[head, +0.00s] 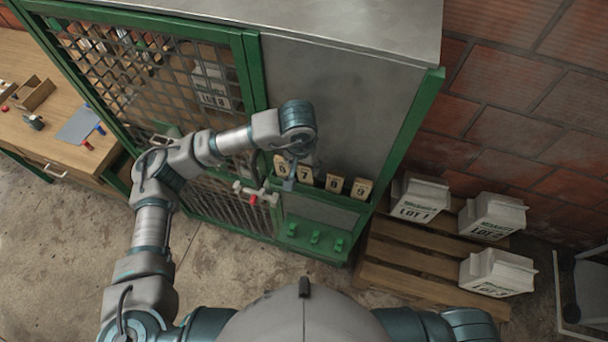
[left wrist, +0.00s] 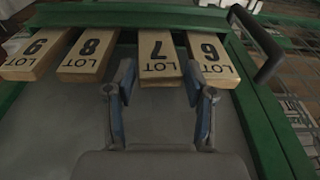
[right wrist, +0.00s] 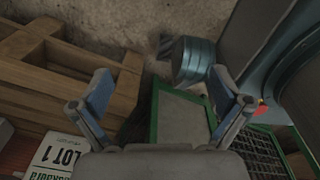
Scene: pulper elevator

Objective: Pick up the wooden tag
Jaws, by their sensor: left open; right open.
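Several wooden tags marked LOT stand in a row on the green-framed grey cabinet: 6 (head: 281,166), 7 (head: 305,175), 8 (head: 333,183) and 9 (head: 362,188). The left wrist view shows them large: tag 9 (left wrist: 33,50), tag 8 (left wrist: 88,52), tag 7 (left wrist: 158,55) and tag 6 (left wrist: 212,55). My left gripper (left wrist: 160,82) is open, its blue fingertips on either side of tag 7's near end; the right fingertip is by the gap beside tag 6. Contact cannot be told. My right gripper (right wrist: 162,88) is open and empty, away from the tags.
A mesh door (head: 150,80) with a red-marked handle (head: 253,198) is left of the tags. Green hooks (head: 315,238) sit below them. A wooden pallet (head: 405,265) with several white LOT blocks (head: 420,198) stands right. A dark bar handle (left wrist: 258,42) flanks tag 6.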

